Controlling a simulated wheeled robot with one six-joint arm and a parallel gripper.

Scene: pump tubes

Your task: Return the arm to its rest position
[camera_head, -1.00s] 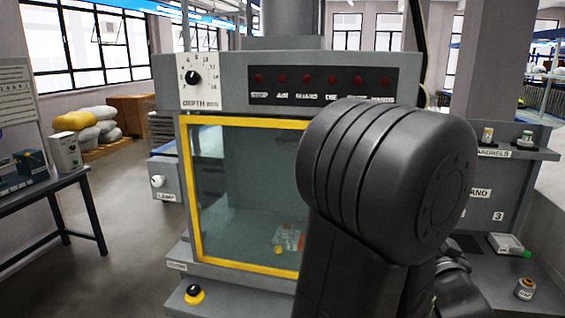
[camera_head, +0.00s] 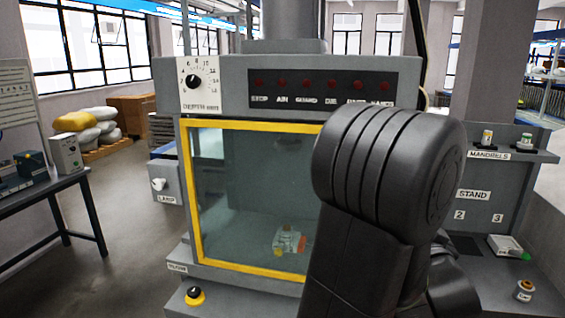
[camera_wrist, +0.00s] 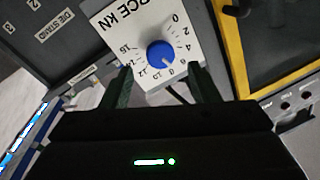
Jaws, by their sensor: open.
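My arm (camera_head: 385,190) rises in the right half of the head view and covers the right part of the machine's front. My gripper (camera_wrist: 161,70) shows in the wrist view with its two dark fingers spread apart. It is open, with nothing held between the fingers. Beyond the fingertips is a white force dial plate with a blue knob (camera_wrist: 160,54). The knob appears between the fingers in the picture, and I see no finger touching it. My gripper is hidden in the head view.
The machine has a yellow-framed clear window (camera_head: 195,200), with a small object (camera_head: 289,240) behind it. A black depth knob (camera_head: 193,82) is above left. The mandrels shelf (camera_head: 510,154) is at right. A dark table (camera_head: 70,182) stands at left. Open floor lies between table and machine.

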